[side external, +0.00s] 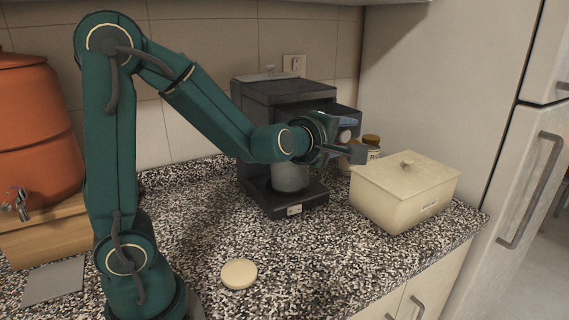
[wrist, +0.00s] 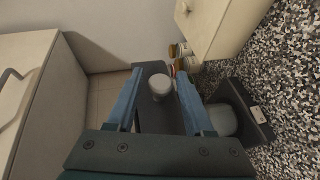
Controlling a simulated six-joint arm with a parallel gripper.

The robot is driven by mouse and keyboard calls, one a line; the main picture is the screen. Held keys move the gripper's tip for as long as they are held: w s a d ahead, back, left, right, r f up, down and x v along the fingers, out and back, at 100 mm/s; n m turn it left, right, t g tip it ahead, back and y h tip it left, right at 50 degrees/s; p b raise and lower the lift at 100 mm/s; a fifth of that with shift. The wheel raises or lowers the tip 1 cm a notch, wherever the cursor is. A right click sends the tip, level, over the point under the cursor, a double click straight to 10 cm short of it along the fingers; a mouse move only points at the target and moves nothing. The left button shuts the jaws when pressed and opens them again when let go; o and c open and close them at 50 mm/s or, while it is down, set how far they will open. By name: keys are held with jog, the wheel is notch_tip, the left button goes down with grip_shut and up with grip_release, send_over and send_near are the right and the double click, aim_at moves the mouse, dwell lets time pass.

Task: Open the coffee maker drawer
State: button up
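The black coffee maker (side external: 285,92) stands against the tiled wall. It has a grey pot (side external: 290,177) on its low base (side external: 296,205). My gripper (side external: 350,140) is at the upper right front of the machine, level with its head. In the wrist view my gripper (wrist: 160,75) is open, with two blue fingers apart. A pale round knob (wrist: 160,86) on the dark coffee maker front (wrist: 152,73) shows between the fingers. It also shows in the side view (side external: 345,136). No finger visibly touches it. My wrist hides part of the machine's front.
A cream lidded box (side external: 404,190) stands right of the machine, close below my gripper. Jars (side external: 372,146) stand behind the box. A fridge (side external: 530,190) is at far right, an orange dispenser (side external: 35,125) at left. A round cream disc (side external: 239,274) lies on the mostly clear front counter.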

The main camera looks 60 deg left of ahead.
dwell(0.3)
jog(key=shift+s+d+r, duration=0.15)
jog(key=shift+s+d, duration=0.1)
jog(key=shift+s, duration=0.25)
jog(key=shift+v, duration=1.1)
notch_tip(320, 180, up, 7)
jog(key=shift+w+a, duration=0.1)
jog(key=shift+w, duration=0.05)
